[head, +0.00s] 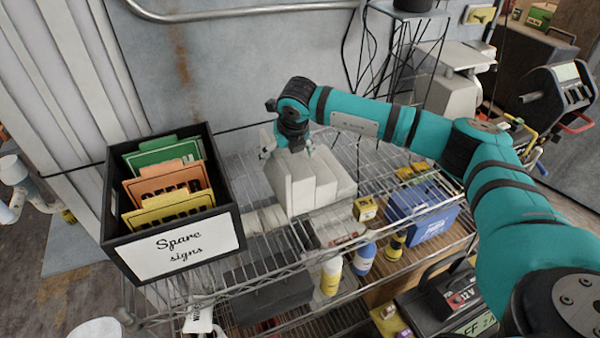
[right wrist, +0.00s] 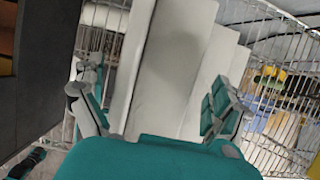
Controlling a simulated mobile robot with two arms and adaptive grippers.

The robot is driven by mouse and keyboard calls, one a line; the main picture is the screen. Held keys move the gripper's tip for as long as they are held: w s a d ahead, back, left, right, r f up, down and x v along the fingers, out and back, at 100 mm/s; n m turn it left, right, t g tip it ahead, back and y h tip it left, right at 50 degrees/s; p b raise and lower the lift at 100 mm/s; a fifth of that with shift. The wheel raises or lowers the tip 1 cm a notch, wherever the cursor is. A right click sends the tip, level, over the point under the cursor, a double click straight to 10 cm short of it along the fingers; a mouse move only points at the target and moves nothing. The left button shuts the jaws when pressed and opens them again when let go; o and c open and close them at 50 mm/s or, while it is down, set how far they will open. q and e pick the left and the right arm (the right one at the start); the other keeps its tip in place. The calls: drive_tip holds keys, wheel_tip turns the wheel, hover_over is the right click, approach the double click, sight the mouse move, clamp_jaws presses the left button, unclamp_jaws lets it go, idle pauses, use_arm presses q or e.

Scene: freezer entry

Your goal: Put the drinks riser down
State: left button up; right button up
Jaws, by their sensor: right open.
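The drinks riser (head: 318,183) is a white stepped block standing on the top wire shelf, right of the black sign box. My right gripper (head: 288,150) is over its back left end, seen from above. In the right wrist view the riser (right wrist: 178,65) lies between the two spread fingers of my right gripper (right wrist: 150,100). The fingers are open, one on each side, and I cannot tell whether either touches it. The riser's underside is hidden. My left gripper is in neither view.
A black box (head: 178,258) labelled "Spare signs" stands at the shelf's left, holding coloured signs. A blue bin (head: 432,225), a yellow box (head: 366,208) and several bottles sit on the level below. The grey wall is close behind. Bare wire shelf (head: 245,175) shows left of the riser.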

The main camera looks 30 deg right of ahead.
drive_tip(key=c, duration=1.7)
